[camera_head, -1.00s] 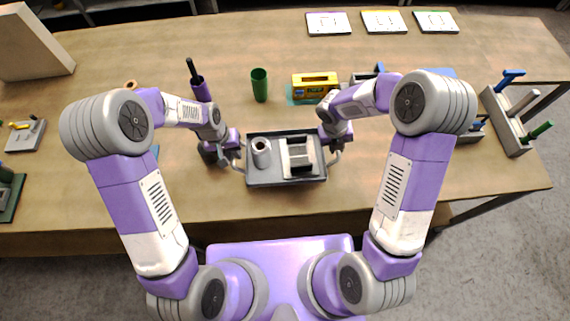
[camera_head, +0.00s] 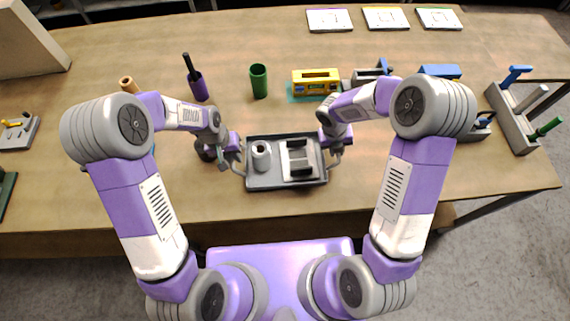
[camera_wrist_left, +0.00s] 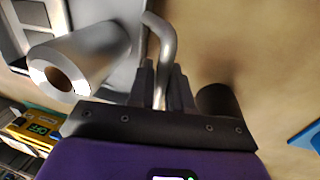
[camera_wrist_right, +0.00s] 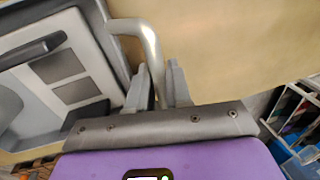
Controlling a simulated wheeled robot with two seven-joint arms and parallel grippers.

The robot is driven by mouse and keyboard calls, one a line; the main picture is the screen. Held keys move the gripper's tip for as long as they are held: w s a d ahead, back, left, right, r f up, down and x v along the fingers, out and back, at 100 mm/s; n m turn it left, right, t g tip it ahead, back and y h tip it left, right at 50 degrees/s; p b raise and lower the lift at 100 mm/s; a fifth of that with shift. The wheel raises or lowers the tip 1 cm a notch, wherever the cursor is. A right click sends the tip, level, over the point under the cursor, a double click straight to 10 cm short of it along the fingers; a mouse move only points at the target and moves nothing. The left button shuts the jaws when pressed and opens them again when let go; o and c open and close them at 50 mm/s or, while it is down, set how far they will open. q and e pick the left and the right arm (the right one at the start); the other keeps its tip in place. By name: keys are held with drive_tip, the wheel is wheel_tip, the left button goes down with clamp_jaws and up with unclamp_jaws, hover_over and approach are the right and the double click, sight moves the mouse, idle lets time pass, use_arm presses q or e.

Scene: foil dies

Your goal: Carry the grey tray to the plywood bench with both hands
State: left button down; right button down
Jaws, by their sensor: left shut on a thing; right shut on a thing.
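The grey tray (camera_head: 262,181) is at the front middle of the plywood bench (camera_head: 120,205) in the head view, level, with a grey cylinder (camera_head: 261,155) and a pale grey block-like part (camera_head: 300,160) in it. I cannot tell whether it touches the bench top. My left gripper (camera_head: 238,160) is shut on the tray's left handle, a bent metal bar (camera_wrist_left: 163,60) in the left wrist view. My right gripper (camera_head: 331,150) is shut on the right handle, a bar (camera_wrist_right: 150,50) in the right wrist view. The cylinder also shows in the left wrist view (camera_wrist_left: 85,60).
Behind the tray stand a green cup (camera_head: 259,82), a purple holder (camera_head: 198,88) and a yellow device (camera_head: 316,82). A grey rack (camera_head: 513,120) with coloured handles is at the right. Three cards (camera_head: 385,18) lie at the back. Bare bench top surrounds the tray's front.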

use_arm(q)
drive_tip(key=shift+f+b, duration=0.35)
drive_tip(key=shift+f, duration=0.15)
use_arm(e)
drive_tip(key=shift+f, duration=0.5)
use_arm(q)
drive_tip(key=c, duration=1)
unclamp_jaws()
drive_tip(key=shift+r, duration=0.1)
drive_tip(key=shift+c, duration=0.2)
use_arm(e)
drive_tip(key=c, duration=1)
unclamp_jaws()
drive_tip(key=shift+r, duration=0.1)
drive_tip(key=shift+c, duration=0.2)
use_arm(q)
drive_tip(key=shift+r, duration=0.1)
use_arm(e)
drive_tip(key=shift+r, duration=0.25)
use_arm(q)
wheel_tip(320, 180, up, 12)
drive_tip(key=a, duration=0.2)
drive_tip(key=shift+a+f, duration=0.15)
drive_tip(key=shift+f, duration=0.05)
use_arm(e)
drive_tip(key=v, duration=1.1)
drive_tip(key=shift+r, duration=0.25)
